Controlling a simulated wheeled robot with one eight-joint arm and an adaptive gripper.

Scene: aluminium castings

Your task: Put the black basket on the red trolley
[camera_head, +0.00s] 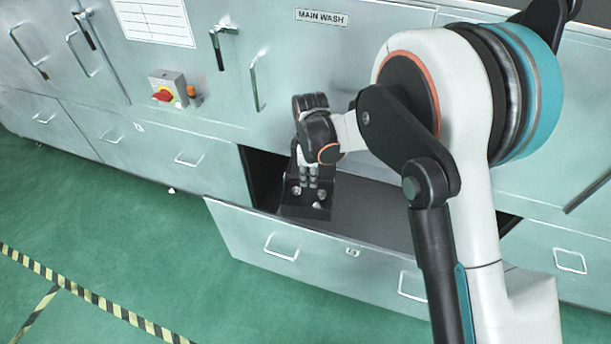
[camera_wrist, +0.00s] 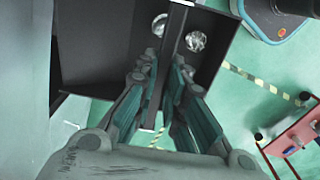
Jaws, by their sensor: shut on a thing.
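The black basket (camera_head: 292,211) is at the left end of the open drawer in the head view, with shiny castings in it. I cannot tell whether it rests on the drawer floor or hangs just above. My gripper (camera_head: 308,178) is over it, pointing down. In the wrist view the basket (camera_wrist: 212,68) shows two silvery castings, and its handle bar runs between the fingers of my gripper (camera_wrist: 166,85), which are shut on it. The red trolley (camera_wrist: 296,138) shows partly at the lower right of the wrist view. It is not seen in the head view.
The open drawer (camera_head: 300,250) sticks out from a grey cabinet row labelled MAIN WASH (camera_head: 321,17). A red-knobbed switch box (camera_head: 168,90) is on the cabinet front.

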